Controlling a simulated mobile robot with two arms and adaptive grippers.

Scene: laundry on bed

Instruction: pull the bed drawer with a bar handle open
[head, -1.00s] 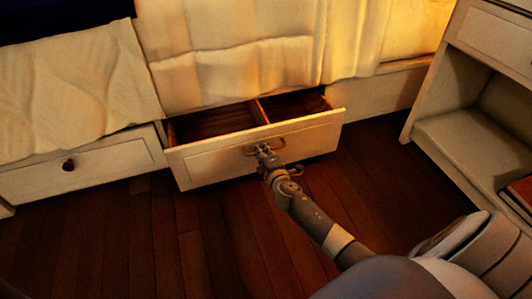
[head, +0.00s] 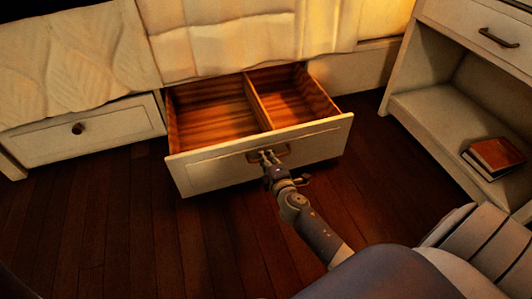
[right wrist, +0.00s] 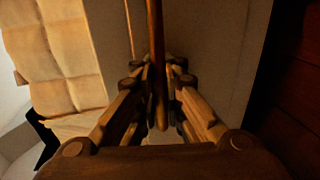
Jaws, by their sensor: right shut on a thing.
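The bed drawer (head: 210,172) with a bar handle (head: 283,150) stands well out from under the bed in the head view. Its inside is empty and split by a wooden divider (head: 256,102). My right gripper (head: 268,157) is at the drawer front, shut on the bar handle. In the right wrist view the handle (right wrist: 157,60) runs between the fingers of the right gripper (right wrist: 160,115). My left gripper is not in view.
A closed drawer with a round knob (head: 77,129) is to the left. A white nightstand (head: 425,108) with a book (head: 497,155) on its lower shelf stands at the right. The dark wooden floor (head: 120,240) in front is clear. A quilted cover (head: 215,45) hangs above the drawer.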

